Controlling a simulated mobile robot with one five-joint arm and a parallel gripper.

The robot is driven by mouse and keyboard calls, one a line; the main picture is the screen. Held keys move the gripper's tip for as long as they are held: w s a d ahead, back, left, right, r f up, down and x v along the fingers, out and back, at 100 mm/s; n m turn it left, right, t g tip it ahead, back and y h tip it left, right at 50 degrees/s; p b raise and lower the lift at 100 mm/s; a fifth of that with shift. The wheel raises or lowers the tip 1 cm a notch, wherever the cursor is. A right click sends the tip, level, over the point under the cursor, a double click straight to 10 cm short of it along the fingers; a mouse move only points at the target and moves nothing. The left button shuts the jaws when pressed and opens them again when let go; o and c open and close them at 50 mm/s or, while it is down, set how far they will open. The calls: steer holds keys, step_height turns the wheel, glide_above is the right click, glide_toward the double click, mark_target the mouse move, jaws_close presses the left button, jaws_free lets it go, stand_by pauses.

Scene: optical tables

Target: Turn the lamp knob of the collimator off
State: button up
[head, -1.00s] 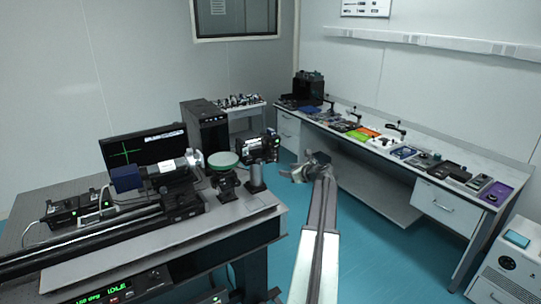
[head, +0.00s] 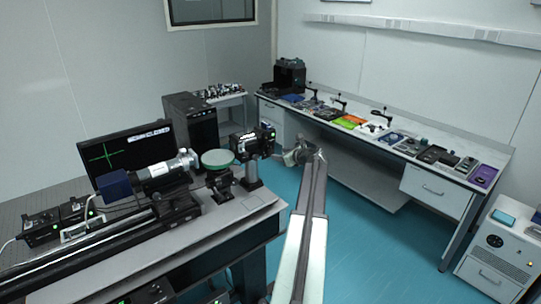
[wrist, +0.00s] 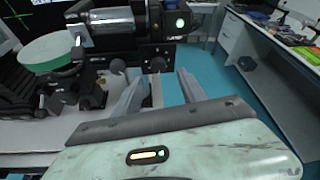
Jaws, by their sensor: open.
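A black instrument with a short tube and a green light (head: 257,143) stands on a post at the right end of the left table. My gripper (head: 289,158) is just right of this instrument in the head view. In the wrist view its open, empty fingers (wrist: 160,90) point toward the instrument's underside, with no contact visible.
Small control boxes (head: 40,223) sit at far left. The blue floor right of my arm is clear up to the long bench (head: 480,160).

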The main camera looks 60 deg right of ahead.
mark_target(271, 153)
steer(key=b+x, duration=0.2)
steer(key=x, duration=0.4)
steer(key=shift+w+f, duration=0.15)
steer(key=shift+w, duration=0.05)
steer(key=shift+s+a, duration=0.1)
steer(key=c, duration=1.1)
steer(key=shift+w+a, duration=0.3)
steer(key=shift+a, duration=0.05)
jaws_close()
steer(key=shift+s+d, duration=0.25)
steer(key=shift+d, duration=0.05)
